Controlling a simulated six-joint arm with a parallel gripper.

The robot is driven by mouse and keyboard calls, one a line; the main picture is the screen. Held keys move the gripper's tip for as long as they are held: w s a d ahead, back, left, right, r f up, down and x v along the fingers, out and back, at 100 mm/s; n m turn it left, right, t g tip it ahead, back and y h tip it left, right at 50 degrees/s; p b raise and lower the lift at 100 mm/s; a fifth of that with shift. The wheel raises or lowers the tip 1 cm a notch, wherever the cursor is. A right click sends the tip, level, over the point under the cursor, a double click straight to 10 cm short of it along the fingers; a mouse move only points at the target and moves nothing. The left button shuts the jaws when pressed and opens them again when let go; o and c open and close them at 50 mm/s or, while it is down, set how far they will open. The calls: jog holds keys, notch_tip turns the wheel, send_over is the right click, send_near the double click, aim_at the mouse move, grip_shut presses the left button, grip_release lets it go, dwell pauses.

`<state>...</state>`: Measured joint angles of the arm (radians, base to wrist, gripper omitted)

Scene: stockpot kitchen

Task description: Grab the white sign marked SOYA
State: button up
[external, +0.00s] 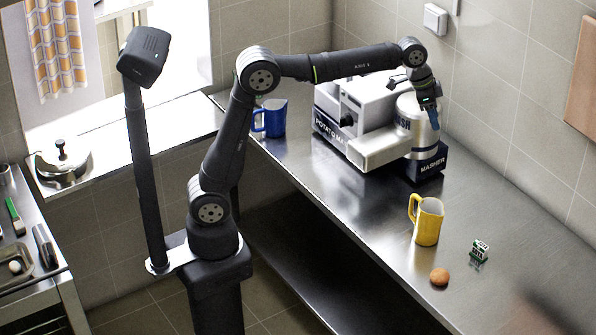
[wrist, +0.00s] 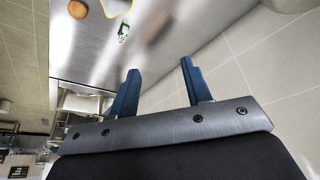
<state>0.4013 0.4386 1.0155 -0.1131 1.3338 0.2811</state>
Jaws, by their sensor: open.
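I cannot make out a white sign reading SOYA in either view. A small green and white block (external: 480,250) with lettering too small to read stands on the steel counter, right of the yellow mug. It also shows at the top of the wrist view (wrist: 123,32). My gripper (external: 434,118) is raised beside the silver canister of the potato masher machine, well behind and above the block. In the wrist view its two blue fingers (wrist: 160,70) are apart with nothing between them.
The white potato masher machine (external: 371,125) stands under my arm. A yellow mug (external: 427,222) and a round brown item (external: 439,277) are near the block. A blue mug (external: 271,118) is farther back. The steel counter's front right is clear; a tiled wall runs behind it.

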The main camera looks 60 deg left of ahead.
jog(key=w+d+f+m+g+h, duration=0.1)
jog(key=w+d+f+m+g, duration=0.15)
jog(key=d+f+m, duration=0.6)
send_near(480, 244)
jog(key=shift+m+h, duration=0.4)
jog(key=shift+m, duration=0.05)
jog(key=x, duration=0.5)
jog(key=shift+w+a+f, duration=0.2)
jog(key=shift+a+f, duration=0.1)
jog(key=shift+f, duration=0.05)
jog(key=shift+x, duration=2.95)
jog(key=shift+s, duration=0.1)
grip_shut()
